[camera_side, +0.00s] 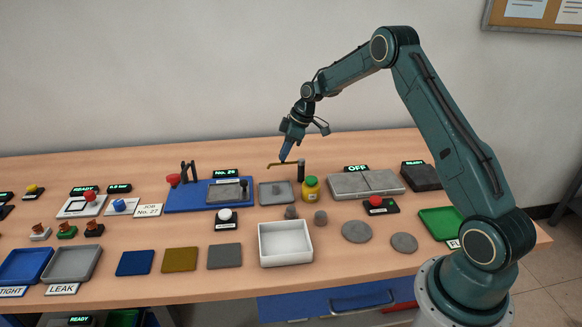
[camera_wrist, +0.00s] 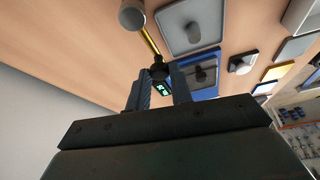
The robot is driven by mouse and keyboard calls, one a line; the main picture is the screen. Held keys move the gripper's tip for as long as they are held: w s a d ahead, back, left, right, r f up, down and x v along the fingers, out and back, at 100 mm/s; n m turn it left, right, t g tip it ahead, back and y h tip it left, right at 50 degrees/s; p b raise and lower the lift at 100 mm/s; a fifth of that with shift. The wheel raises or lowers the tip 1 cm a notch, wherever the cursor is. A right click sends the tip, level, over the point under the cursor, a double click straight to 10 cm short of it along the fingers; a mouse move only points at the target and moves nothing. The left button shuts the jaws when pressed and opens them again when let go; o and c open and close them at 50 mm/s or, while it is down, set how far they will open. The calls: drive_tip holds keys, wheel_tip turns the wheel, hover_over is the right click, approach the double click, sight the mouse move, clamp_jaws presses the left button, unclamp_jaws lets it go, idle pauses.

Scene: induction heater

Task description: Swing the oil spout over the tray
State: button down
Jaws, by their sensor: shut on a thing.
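The oil spout (camera_side: 280,164) is a thin brass arm reaching left from the top of a dark upright post (camera_side: 301,172). In the wrist view the brass spout (camera_wrist: 150,40) runs from the round post top (camera_wrist: 132,15) to a dark end piece (camera_wrist: 159,71). My gripper (camera_side: 284,160) is shut on the spout near its free end; the fingers partly hide the hold. The shallow grey tray (camera_side: 264,200) lies on the table, lower in the side view. In the wrist view the tray (camera_wrist: 205,40) appears just right of the spout, which runs alongside its edge.
A yellow bottle (camera_side: 310,188) stands right of the tray, close to the post. A blue base (camera_side: 185,198) with a grey plate lies to the left. A white box (camera_side: 285,258) and grey plates (camera_side: 365,185) are nearby. The space above the table is open.

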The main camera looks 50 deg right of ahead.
drive_tip(key=shift+s+a+n+g+y, duration=0.25)
drive_tip(key=shift+s+n+g, duration=0.15)
drive_tip(key=shift+n, duration=0.7)
drive_tip(key=shift+s+a+n+g+y, duration=0.15)
drive_tip(key=shift+s+n+g+y, duration=0.3)
drive_tip(key=shift+n, duration=0.65)
drive_tip(key=shift+s+a+n+g+y, duration=0.1)
drive_tip(key=shift+s+a+n+g, duration=0.3)
drive_tip(key=shift+n, duration=0.7)
drive_tip(key=shift+s+d, duration=0.1)
drive_tip(key=shift+d, duration=0.1)
drive_tip(key=c, duration=1.2)
unclamp_jaws()
drive_tip(key=shift+c, duration=0.2)
drive_tip(key=v, duration=1.3)
drive_tip(key=shift+s+r, duration=0.25)
